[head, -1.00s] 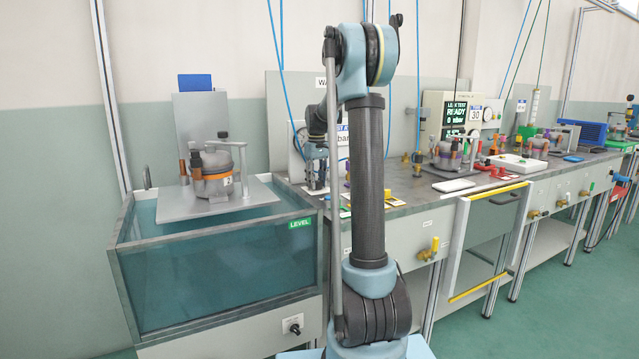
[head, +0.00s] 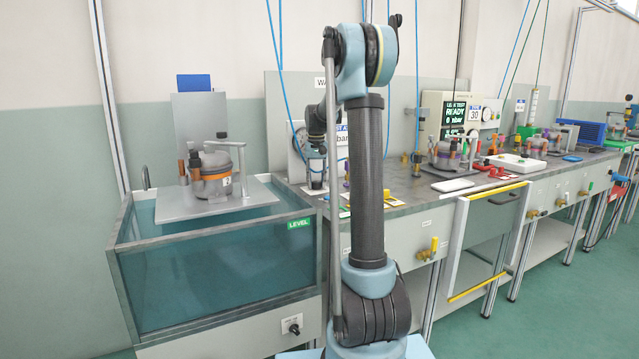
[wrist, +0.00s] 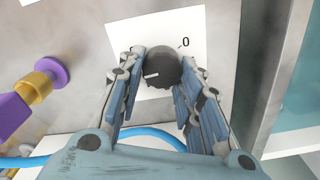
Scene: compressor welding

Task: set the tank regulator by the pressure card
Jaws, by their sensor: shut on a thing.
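The regulator knob (wrist: 161,65) is dark and round with a white pointer line. It sits on a white dial plate (wrist: 120,40) marked 0 at its upper right; other marks are hidden. The pointer lies roughly level and towards the left in the wrist view. My gripper (wrist: 162,75) is shut on the knob, one finger on each side. In the head view my gripper (head: 316,172) points down at the bench's left end. The pressure card (head: 342,139) behind it reads "bar"; my arm hides its number. A round gauge (head: 299,140) is partly hidden beside it.
A purple and yellow fitting (wrist: 45,82) stands left of the knob in the wrist view, and a blue hose (wrist: 150,133) runs below it. The water tank (head: 215,265) with a compressor (head: 212,178) above it is left of the bench.

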